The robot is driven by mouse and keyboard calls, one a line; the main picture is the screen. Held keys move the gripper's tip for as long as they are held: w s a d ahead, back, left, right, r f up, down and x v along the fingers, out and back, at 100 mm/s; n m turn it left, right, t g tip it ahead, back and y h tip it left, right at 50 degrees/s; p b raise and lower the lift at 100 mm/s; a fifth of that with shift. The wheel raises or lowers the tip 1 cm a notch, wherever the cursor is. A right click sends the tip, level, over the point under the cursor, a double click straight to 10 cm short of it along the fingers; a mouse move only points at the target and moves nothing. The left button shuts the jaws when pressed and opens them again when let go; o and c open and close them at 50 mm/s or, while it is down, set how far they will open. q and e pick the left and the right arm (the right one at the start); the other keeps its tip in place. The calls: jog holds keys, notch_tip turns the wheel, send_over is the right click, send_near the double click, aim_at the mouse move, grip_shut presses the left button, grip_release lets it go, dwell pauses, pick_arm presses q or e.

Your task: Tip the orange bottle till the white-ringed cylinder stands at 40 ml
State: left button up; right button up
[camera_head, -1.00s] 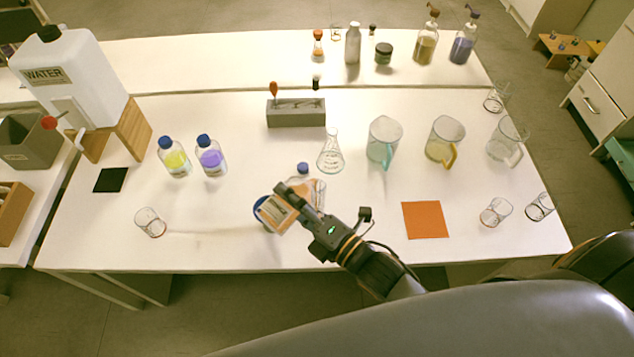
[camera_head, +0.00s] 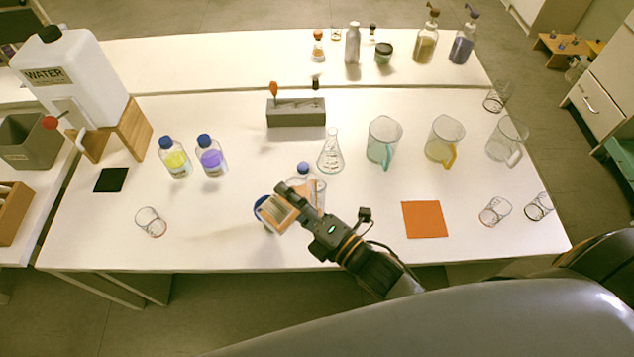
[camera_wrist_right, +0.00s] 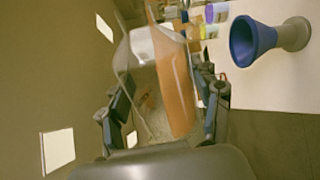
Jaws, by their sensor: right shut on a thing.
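My right gripper (camera_head: 301,203) is shut on a clear vessel with orange liquid, which I take as the orange bottle (camera_head: 279,212). It is held tilted above the front middle of the table. In the right wrist view the bottle (camera_wrist_right: 176,85) sits between the fingers, its orange liquid lying along one side. A blue-rimmed, flared piece (camera_head: 260,207) stands close beside it, partly hidden; it also shows in the wrist view (camera_wrist_right: 255,40). I cannot make out a white-ringed cylinder or its level. My left gripper is not in view.
A blue cap (camera_head: 303,168) shows just behind the gripper. A clear flask (camera_head: 331,152), jugs (camera_head: 384,140) and a grey rack (camera_head: 296,119) stand behind. The table between glass and gripper is clear.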

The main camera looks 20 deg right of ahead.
jog(key=shift+p, duration=0.3)
dwell(0.7)
jog(key=n, duration=0.1)
jog(key=f+n, duration=0.1)
jog(key=shift+s+a+n, duration=0.1)
jog(key=shift+a+n, duration=0.1)
jog(key=shift+n, duration=0.1)
jog(key=shift+r, duration=0.1)
jog(key=shift+d+r+n, duration=0.15)
jog(key=shift+d+n, duration=0.05)
jog(key=shift+n, duration=0.7)
jog(key=n, duration=0.4)
jog(key=shift+w+d+r, duration=0.15)
jog(key=shift+w+d, duration=0.2)
jog(key=shift+d, duration=0.05)
